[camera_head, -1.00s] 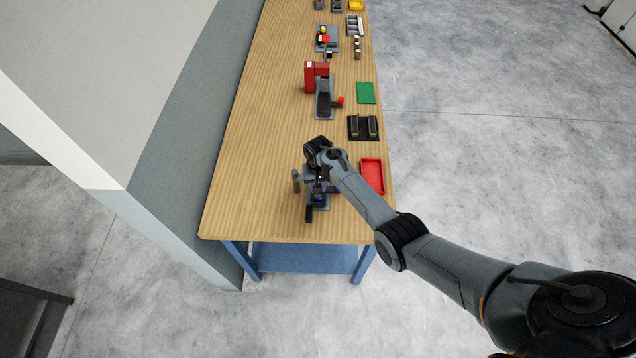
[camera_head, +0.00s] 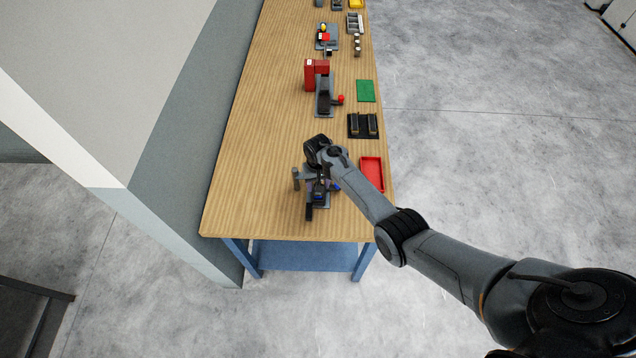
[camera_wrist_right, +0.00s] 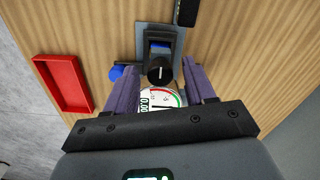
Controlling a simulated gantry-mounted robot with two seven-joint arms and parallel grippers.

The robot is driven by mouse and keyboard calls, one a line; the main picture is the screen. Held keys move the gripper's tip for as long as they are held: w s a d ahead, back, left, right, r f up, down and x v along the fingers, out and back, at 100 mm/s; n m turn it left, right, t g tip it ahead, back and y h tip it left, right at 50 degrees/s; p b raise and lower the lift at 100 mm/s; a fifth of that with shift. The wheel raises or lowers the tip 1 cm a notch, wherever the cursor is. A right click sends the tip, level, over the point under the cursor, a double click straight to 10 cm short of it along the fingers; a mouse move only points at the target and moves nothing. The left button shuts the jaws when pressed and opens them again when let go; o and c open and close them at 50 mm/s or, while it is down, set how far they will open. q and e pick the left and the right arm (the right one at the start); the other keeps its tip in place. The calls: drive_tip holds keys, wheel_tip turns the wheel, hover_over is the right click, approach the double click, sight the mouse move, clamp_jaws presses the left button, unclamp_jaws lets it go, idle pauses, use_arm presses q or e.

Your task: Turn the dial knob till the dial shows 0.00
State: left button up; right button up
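The dial (camera_wrist_right: 168,97), a white round face with a green and red arc, lies at the middle of the right wrist view, partly hidden by my gripper body. A white strip at its left carries sideways digits that look like 0.00. The black dial knob (camera_wrist_right: 160,70) with a white line sits above the dial face in that view. My right gripper (camera_wrist_right: 159,68) is open, its two purple fingers on either side of the knob with gaps visible. In the head view the device (camera_head: 319,200) is at the table's near end, mostly covered by my right wrist. My left gripper is out of view.
A blue ball (camera_wrist_right: 115,72) sticks out left of the knob. A red tray (camera_head: 372,174) lies right of the device on the wooden table (camera_head: 260,150). The table's left strip is clear.

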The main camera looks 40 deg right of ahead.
drive_tip(key=shift+r, duration=0.1)
wheel_tip(320, 180, up, 11)
drive_tip(key=shift+f, duration=0.2)
idle(0.5)
